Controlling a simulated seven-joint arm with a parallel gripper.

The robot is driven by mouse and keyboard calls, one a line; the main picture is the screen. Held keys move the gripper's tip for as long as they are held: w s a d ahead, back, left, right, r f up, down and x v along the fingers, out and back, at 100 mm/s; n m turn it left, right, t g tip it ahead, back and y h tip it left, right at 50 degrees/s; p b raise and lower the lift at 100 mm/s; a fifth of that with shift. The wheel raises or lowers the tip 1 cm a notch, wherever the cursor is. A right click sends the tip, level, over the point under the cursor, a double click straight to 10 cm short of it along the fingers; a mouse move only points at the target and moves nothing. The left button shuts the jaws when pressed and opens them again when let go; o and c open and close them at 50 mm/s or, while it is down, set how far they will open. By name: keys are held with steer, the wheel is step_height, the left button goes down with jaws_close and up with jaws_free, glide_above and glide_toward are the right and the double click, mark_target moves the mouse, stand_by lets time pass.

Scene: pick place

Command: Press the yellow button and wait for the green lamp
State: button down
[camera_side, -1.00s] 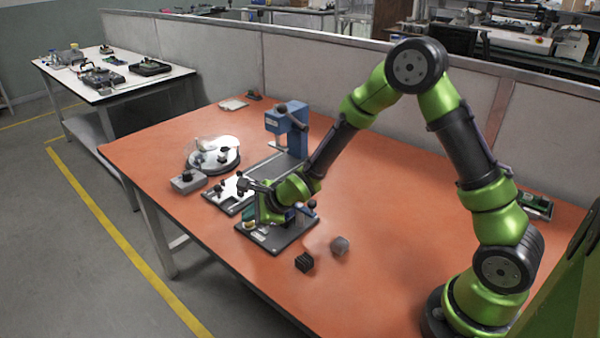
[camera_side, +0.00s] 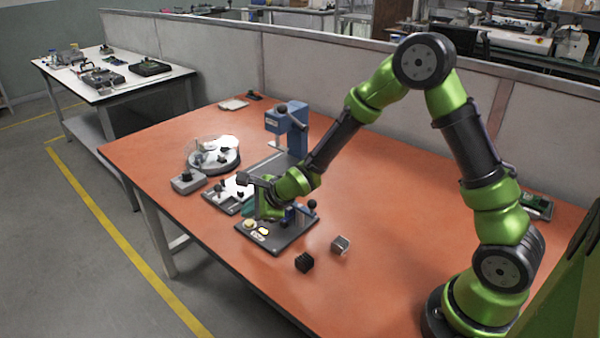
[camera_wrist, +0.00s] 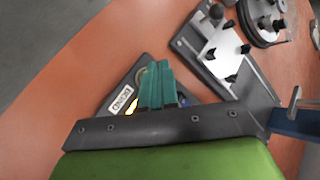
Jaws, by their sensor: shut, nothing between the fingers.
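A dark base plate (camera_side: 284,240) lies on the orange table, with a pale yellowish round part (camera_side: 250,224) and a bright yellow-rimmed oval (camera_side: 263,231) near its front left. I cannot tell for sure which is the button. In the wrist view a small yellow part (camera_wrist: 131,107) shows beside a white lettered label (camera_wrist: 122,99). My gripper (camera_side: 249,211) is over the back left of the plate, just behind these parts. Its teal fingers (camera_wrist: 155,84) are together with nothing between them and cover part of the plate. I cannot make out a green lamp.
A dark block (camera_side: 304,262) and a grey block (camera_side: 340,245) lie in front of the plate. A blue press (camera_side: 288,130), a grey box (camera_side: 188,181) and a round clear-covered dish (camera_side: 213,154) stand behind. The table's right middle is clear.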

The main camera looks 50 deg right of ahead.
mark_target(252, 224)
steer(key=shift+r, duration=0.1)
steer(key=shift+r, duration=2.4)
